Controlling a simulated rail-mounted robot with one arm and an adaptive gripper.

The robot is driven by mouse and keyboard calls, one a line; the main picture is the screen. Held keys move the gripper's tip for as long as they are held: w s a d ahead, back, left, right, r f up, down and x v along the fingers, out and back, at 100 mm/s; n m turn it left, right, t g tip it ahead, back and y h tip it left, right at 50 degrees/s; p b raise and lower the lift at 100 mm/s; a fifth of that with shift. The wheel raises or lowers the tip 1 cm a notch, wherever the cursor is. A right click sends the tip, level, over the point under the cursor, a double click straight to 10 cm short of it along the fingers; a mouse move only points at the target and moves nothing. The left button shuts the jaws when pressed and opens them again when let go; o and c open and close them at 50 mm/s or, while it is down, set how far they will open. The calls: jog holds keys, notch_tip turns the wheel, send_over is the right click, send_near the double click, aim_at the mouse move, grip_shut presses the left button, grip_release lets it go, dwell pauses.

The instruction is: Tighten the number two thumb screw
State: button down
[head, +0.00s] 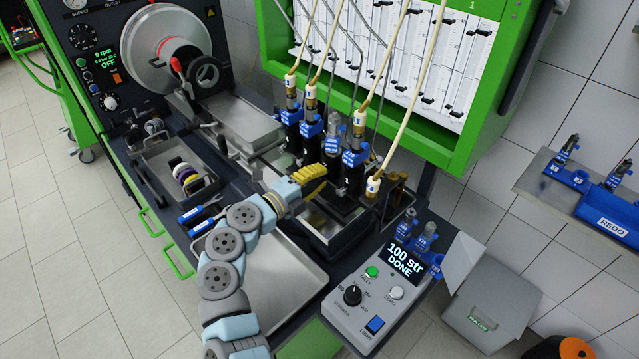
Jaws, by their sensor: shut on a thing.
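My gripper (310,175), with yellow ribbed fingers, is at the front of the row of injector holders on the bench. It is shut, its tips close to the lower part of the row. The thumb screw between its fingers is hidden by them, and I cannot read its number. The upright injectors stand in a row with blue clamps: the leftmost (290,117), the one beside it (310,129), a greyer one (333,143) and the rightmost (354,160).
Hoses and thin metal pipes rise from the injectors to the green-framed panel (395,50). A control box (385,285) reading "100 str DONE" stands at front right. A tool tray (180,170) and blue-handled tools (200,212) lie left of my arm. An empty metal tray (285,290) is in front.

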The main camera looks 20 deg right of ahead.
jog(key=m+b, duration=0.4)
jog(key=m, duration=0.1)
jog(key=shift+f+b, duration=0.3)
jog(key=shift+r+m+b, duration=0.25)
jog(key=shift+m+b, duration=0.6)
jog(key=shift+m, duration=0.35)
jog(key=shift+r, duration=0.1)
jog(key=c, duration=0.9)
grip_release()
jog(key=shift+c, duration=0.2)
jog(key=v, duration=1.2)
jog(key=shift+s+r, duration=0.1)
